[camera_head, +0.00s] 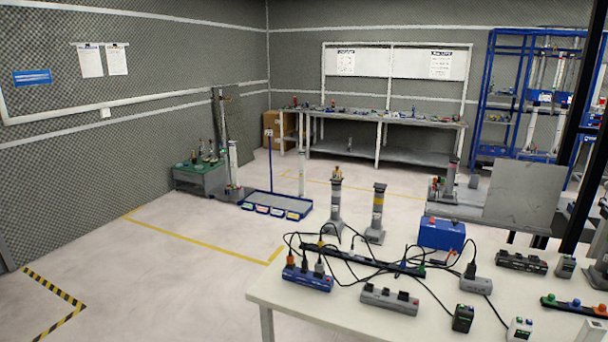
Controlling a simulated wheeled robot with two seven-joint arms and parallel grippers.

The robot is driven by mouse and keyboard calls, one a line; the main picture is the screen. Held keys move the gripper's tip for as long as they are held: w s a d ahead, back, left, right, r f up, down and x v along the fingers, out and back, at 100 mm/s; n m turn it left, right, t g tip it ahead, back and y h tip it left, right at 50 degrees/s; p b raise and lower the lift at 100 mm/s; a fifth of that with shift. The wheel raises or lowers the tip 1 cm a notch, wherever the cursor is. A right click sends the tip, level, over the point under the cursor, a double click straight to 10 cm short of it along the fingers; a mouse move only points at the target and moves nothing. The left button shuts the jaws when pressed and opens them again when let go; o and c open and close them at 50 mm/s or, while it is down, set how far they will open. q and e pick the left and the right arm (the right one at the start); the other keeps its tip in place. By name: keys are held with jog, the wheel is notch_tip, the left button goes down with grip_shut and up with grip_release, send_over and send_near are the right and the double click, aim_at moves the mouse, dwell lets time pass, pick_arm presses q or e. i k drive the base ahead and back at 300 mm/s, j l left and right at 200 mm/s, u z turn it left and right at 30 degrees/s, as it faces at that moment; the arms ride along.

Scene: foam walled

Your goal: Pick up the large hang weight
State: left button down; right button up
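I cannot make out a large hang weight for certain in the head view. Small metal and coloured pieces stand on a low green table (200,178) at the far left by the wall, but they are too small to identify. Two grey upright posts with banded tops, one left (336,200) and one right (377,212), stand behind the near white table. Neither of my grippers is in view.
The near white table (300,312) at lower right holds a blue power strip (307,279), a grey strip (389,300), a blue box (441,234) and cables. A long workbench (420,157) and blue shelving (487,90) stand at the back. The left floor is clear, with yellow lines.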

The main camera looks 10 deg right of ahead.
aim_at(336, 174)
jog(key=i+j+z, duration=0.15)
jog(key=z, duration=0.3)
jog(key=i+j+z, duration=0.2)
jog(key=z, duration=0.3)
jog(key=i+j+z, duration=0.1)
jog(key=j+z, duration=0.2)
jog(key=z, duration=0.15)
jog(key=j+z, duration=0.25)
jog(key=z, duration=0.2)
jog(key=i, duration=0.05)
